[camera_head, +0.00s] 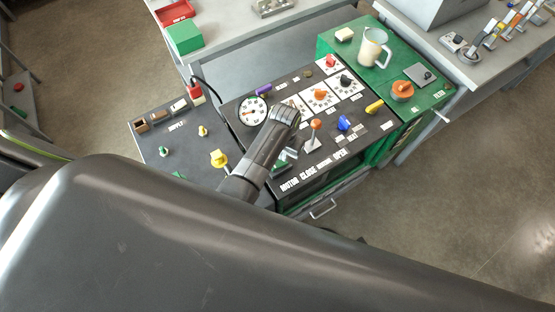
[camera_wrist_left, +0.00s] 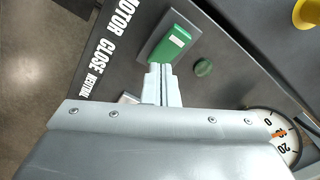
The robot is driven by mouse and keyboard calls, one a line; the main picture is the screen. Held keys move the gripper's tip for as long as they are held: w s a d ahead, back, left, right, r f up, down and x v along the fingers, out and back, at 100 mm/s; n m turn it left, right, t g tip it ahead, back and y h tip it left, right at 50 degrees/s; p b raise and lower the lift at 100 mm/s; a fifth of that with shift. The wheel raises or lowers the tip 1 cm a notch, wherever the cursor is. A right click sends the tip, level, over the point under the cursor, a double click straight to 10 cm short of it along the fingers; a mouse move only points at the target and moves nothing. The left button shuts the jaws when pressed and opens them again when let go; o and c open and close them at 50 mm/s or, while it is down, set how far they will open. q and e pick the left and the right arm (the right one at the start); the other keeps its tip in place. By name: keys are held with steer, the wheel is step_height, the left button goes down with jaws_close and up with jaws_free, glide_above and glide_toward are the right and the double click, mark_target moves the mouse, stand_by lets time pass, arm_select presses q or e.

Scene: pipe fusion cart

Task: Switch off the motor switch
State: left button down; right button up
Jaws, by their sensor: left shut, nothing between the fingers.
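The motor switch is a green rocker (camera_wrist_left: 173,42) in a dark square frame, next to the printed word MOTOR in the left wrist view. In the head view a bit of its green (camera_head: 281,167) shows beside my left wrist, mostly covered. My left gripper (camera_wrist_left: 160,68) is shut and empty, its pale fingertips close to the rocker's near edge. I cannot tell whether they touch it. In the head view the fingertips (camera_head: 291,155) show just right of my dark wrist. My right gripper is not in view.
A round green button (camera_wrist_left: 203,67) and a dial gauge (camera_wrist_left: 275,133) lie near the fingers. An orange-topped lever (camera_head: 315,127), a blue knob (camera_head: 344,123) and a yellow knob (camera_head: 374,107) stand to the right on the panel. A yellow valve knob (camera_head: 219,158) stands left of my wrist.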

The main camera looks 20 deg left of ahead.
arm_select(q)
steer(key=shift+r, duration=0.75)
step_height(320, 180, up, 4)
steer(key=shift+f, duration=0.25)
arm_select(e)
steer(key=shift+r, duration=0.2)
